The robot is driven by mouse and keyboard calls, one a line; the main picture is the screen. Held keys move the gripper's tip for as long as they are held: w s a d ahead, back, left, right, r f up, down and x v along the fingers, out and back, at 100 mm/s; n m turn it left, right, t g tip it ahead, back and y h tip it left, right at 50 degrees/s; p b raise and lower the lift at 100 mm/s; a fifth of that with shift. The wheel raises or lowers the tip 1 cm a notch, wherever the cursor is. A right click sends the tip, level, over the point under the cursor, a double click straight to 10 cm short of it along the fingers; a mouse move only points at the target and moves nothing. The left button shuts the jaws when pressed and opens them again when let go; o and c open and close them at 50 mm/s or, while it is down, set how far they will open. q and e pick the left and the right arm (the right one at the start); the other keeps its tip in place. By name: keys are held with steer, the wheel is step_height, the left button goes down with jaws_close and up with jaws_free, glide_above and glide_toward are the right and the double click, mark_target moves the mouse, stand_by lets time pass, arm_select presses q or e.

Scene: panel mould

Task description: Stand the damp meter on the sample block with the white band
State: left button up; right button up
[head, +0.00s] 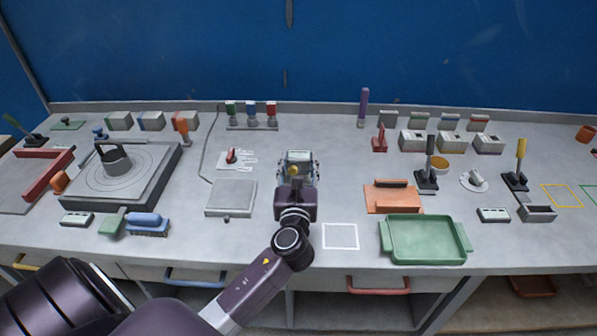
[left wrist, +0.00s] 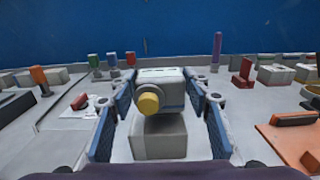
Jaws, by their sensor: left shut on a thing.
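My left gripper (head: 298,172) is shut on the damp meter (head: 299,156), a pale box with a yellow knob. In the left wrist view the meter (left wrist: 168,88) sits level between the two blue-lined fingers. A grey block shape (left wrist: 158,138) shows directly below it there; I cannot tell whether it is a separate block or part of the meter, or whether they touch. Small blocks with coloured bands stand at the back left, such as a blue-banded one (head: 152,121). I cannot make out which block bears a white band. My right gripper is not in view.
A grey plate (head: 231,198) lies left of my gripper and a white outlined square (head: 340,236) lies front right. An orange board (head: 392,196) and a green tray (head: 428,240) are further right. A turntable (head: 115,178) stands left. The bench behind the gripper is clear.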

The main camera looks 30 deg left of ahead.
arm_select(q)
step_height(320, 180, down, 2)
steer(key=shift+f, duration=0.15)
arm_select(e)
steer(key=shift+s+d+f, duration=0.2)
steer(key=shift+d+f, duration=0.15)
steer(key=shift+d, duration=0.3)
arm_select(q)
steer(key=shift+f, duration=0.1)
steer(key=shift+f+b, duration=0.15)
steer(key=shift+b, duration=0.15)
steer(key=o, duration=1.5)
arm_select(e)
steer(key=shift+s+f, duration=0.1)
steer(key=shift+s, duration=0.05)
